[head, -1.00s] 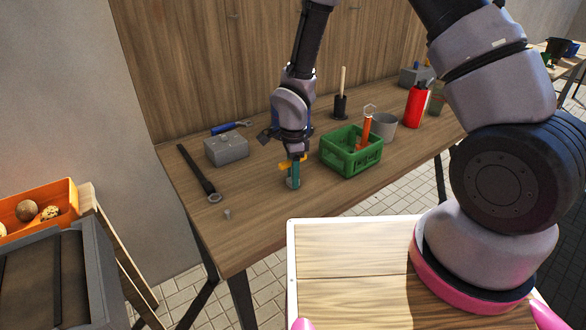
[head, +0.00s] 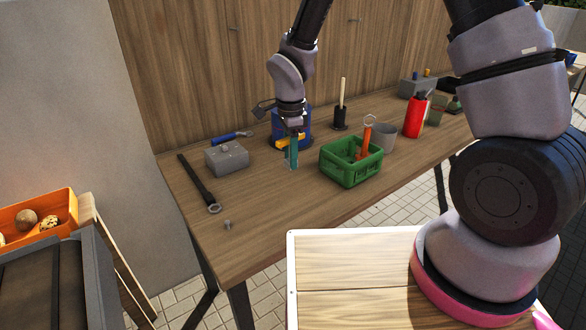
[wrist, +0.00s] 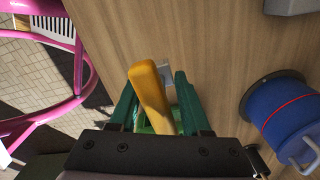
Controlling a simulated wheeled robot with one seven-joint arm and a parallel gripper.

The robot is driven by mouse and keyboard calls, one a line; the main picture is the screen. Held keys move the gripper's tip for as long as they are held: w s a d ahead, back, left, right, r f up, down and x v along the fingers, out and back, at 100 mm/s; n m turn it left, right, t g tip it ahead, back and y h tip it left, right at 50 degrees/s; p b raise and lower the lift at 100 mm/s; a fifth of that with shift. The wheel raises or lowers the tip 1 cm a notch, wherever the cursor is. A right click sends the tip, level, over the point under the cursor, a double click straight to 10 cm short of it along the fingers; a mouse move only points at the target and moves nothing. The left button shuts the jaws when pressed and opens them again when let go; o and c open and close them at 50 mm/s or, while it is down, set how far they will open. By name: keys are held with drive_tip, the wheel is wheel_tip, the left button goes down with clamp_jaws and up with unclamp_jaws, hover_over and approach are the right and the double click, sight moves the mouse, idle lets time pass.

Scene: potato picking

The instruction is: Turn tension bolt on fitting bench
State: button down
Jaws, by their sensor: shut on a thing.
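The same yellow bar (head: 284,143) shows in the head view, high at the fingers. I cannot tell which part is the tension bolt or whether the held piece touches the bench top; the fingers and bar hide the contact.
A green crate (head: 345,180) with an orange-handled tool stands right of my gripper. A blue spool (head: 304,126) is close behind. A grey block (head: 228,158), a long dark wrench (head: 197,182) and a small nut (head: 228,225) lie left.

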drive_tip(key=w+a+r+n, duration=0.1)
drive_tip(key=w+a+n, duration=0.4)
drive_tip(key=a, duration=0.1)
drive_tip(key=w+a+r+n, duration=0.1)
drive_tip(key=w+a+n, duration=0.4)
drive_tip(key=a, duration=0.2)
drive_tip(key=w+a+r+n, duration=0.1)
drive_tip(key=w+a+n, duration=0.4)
drive_tip(key=a+n, duration=0.1)
drive_tip(key=shift+w+a, duration=0.1)
drive_tip(key=shift+a, duration=0.65)
drive_tip(key=shift+w+a+r+n, duration=0.25)
drive_tip(key=shift+a+n, duration=0.2)
drive_tip(key=shift+n, duration=0.15)
drive_tip(key=shift+f, duration=0.1)
drive_tip(key=shift+f, duration=2.25)
